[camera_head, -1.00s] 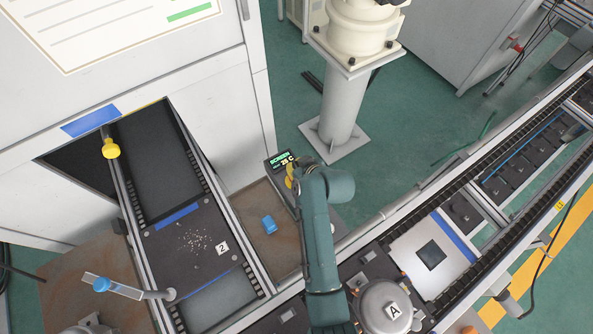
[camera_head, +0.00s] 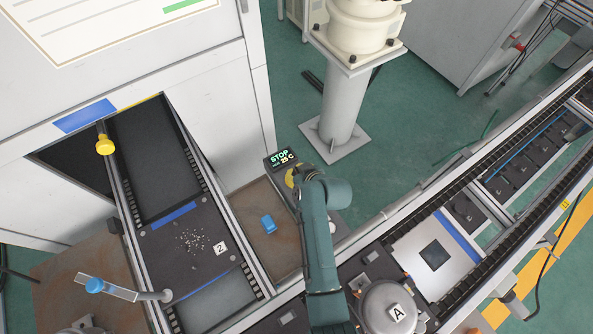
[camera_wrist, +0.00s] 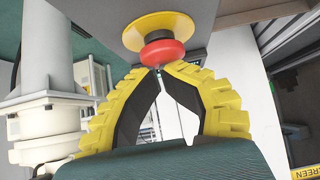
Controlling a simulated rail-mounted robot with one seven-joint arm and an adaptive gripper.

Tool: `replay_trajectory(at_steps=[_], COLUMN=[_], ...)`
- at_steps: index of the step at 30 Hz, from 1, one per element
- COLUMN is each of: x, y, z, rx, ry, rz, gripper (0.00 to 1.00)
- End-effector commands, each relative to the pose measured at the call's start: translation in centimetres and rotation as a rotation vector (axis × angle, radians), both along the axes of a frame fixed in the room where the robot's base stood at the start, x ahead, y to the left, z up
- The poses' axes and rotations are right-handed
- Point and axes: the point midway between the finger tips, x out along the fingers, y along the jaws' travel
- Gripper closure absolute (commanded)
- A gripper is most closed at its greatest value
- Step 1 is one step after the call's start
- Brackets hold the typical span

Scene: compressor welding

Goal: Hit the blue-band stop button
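In the wrist view a red mushroom button (camera_wrist: 160,52) sits on a round yellow base (camera_wrist: 158,28) on a grey panel. I see no blue band on it. My gripper (camera_wrist: 160,70) has its yellow, black-lined fingers brought together at the tips, with nothing between them. The tips are at the red cap and seem to touch it. In the head view my gripper (camera_head: 290,178) is mostly hidden by my arm, beside a small display (camera_head: 281,158) reading "STOP" and "25 C". The button cannot be made out there.
A conveyor with a plate marked 2 (camera_head: 220,248) runs left of that. A compressor marked A (camera_head: 388,307) stands on the right conveyor, close to my arm. A white pedestal (camera_head: 342,110) stands behind.

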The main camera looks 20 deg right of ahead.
Motion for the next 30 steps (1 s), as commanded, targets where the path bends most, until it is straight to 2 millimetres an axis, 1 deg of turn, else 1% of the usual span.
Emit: replay_trajectory(at_steps=[1, 5, 8, 11, 14, 15, 16, 17, 24, 27, 30], x=[-0.7, -0.8, -0.9, -0.8, -0.5, -0.3, -0.4, -1.2, -5.1, -6.2, -6.8], y=[0.2, 0.2, 0.2, 0.3, 0.3, 0.3, 0.3, 0.1, -0.5, -0.6, -0.7], z=[-1.2, -1.4, -1.1, 0.4, 3.0, 4.2, 4.8, 4.6, 8.8, 10.0, 10.7], rx=[0.006, 0.007, 0.007, 0.006, 0.004, 0.003, 0.003, 0.004, 0.001, 0.001, 0.002], ry=[0.024, 0.029, 0.03, 0.028, 0.018, 0.012, 0.011, 0.011, 0.004, 0.003, 0.003], rz=[0.001, 0.001, 0.001, 0.001, 0.002, 0.003, 0.003, 0.001, 0.0, 0.0, 0.001], gripper=[1.0, 1.0, 1.0, 1.0, 1.0, 1.0, 1.0, 1.0, 1.0, 1.0, 1.0])
